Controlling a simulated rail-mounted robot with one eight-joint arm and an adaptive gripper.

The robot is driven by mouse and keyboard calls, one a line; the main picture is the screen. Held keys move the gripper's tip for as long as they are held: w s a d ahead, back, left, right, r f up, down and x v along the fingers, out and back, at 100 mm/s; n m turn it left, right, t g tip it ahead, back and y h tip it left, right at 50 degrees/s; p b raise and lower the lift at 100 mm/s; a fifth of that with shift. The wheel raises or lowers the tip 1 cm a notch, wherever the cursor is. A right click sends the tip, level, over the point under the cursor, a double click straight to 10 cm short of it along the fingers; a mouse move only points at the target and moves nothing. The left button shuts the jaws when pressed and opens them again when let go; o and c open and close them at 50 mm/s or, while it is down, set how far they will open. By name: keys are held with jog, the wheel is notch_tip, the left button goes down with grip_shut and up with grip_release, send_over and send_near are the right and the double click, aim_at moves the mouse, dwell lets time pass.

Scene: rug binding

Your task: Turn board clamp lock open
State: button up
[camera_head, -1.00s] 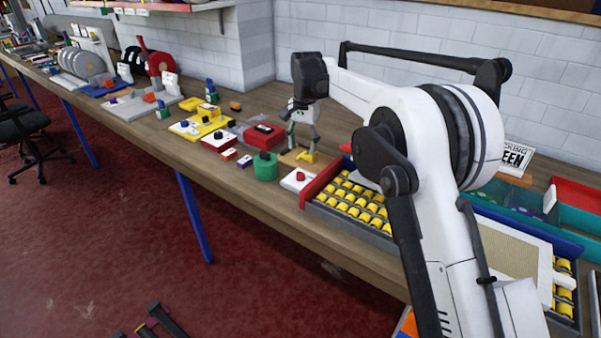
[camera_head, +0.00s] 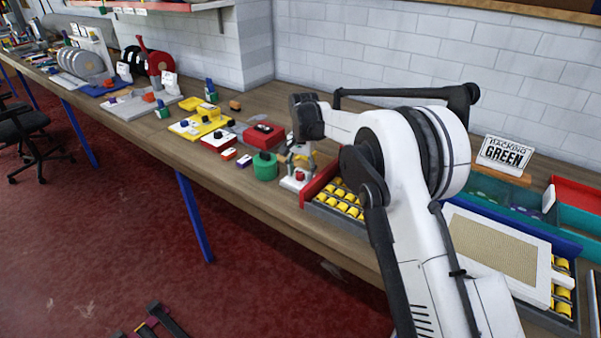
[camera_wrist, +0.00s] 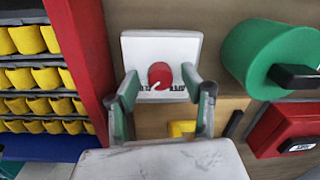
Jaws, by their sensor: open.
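The board clamp lock appears to be a white plate (camera_wrist: 160,50) with a round red knob (camera_wrist: 160,75) and dark lettering too small to read. In the head view the white plate (camera_head: 290,184) lies on the bench beside a red-ended tray, partly hidden by my gripper (camera_head: 299,160). In the wrist view my gripper (camera_wrist: 160,84) is open, its two fingers on either side of the red knob with gaps showing. I cannot tell whether the fingertips reach down to the knob's level.
A tray with a red end wall (camera_wrist: 83,50) and yellow rolls (camera_wrist: 30,75) stands close on the left in the wrist view. A green round container (camera_wrist: 260,55) and a red box (camera_wrist: 285,130) are close on the right. A yellow piece (camera_wrist: 182,129) lies near the plate.

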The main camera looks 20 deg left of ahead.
grip_shut()
jog(key=n+b, duration=0.2)
jog(key=n, duration=0.1)
jog(key=shift+f+n, duration=0.1)
jog(key=shift+n, duration=0.2)
jog(key=n+b, duration=0.2)
jog(key=n, duration=0.3)
jog(key=shift+n, duration=0.3)
jog(key=n, duration=0.4)
jog(key=shift+g+b, duration=0.3)
jog(key=shift+b, duration=0.1)
jog(key=shift+n+h, duration=0.3)
jog(key=shift+n, duration=2.1)
